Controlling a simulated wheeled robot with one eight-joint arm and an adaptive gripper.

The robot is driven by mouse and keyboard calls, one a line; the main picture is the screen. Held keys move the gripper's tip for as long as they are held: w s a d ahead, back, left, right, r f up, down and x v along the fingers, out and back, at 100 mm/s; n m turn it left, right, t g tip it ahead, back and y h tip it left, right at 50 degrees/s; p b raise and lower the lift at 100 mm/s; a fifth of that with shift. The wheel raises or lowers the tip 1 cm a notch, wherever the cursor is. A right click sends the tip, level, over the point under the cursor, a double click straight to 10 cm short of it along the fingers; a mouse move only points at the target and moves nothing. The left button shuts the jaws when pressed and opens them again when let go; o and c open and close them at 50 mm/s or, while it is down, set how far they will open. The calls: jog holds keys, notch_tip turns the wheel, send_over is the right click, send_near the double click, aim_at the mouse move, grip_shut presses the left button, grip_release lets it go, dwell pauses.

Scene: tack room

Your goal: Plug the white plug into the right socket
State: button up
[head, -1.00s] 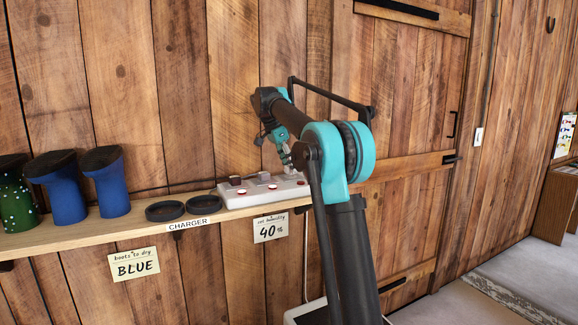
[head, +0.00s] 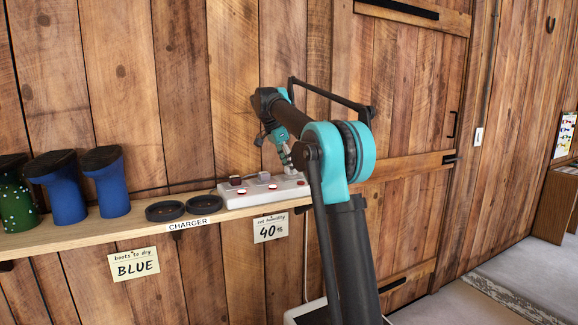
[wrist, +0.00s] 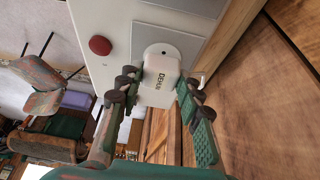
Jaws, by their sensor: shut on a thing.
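My gripper (wrist: 158,92) is shut on the white plug (wrist: 156,92), which carries dark lettering beginning "DEHU". In the wrist view the plug overlaps a round white socket (wrist: 163,50) on the long white power strip (wrist: 116,14); I cannot tell how deep it sits. In the head view the strip (head: 230,201) lies on the shelf, and my gripper (head: 286,160) is over its right end. My arm partly hides that end, and the plug is not clear there.
The strip has red buttons (wrist: 100,45) and grey panels (wrist: 160,42). A dark plug block (head: 235,180) stands at its left. On the shelf (head: 60,240) are two dark round dishes (head: 165,210), blue boots (head: 112,190) and a green boot (head: 15,195). A plank wall rises close behind.

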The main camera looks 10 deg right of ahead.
jog(key=shift+f, duration=0.5)
jog(key=o, duration=1.2)
jog(key=shift+c, duration=0.2)
jog(key=shift+r, duration=0.1)
jog(key=v, duration=1.1)
jog(key=shift+a+r, duration=0.25)
jog(key=shift+r, duration=0.1)
jog(key=shift+s, duration=0.1)
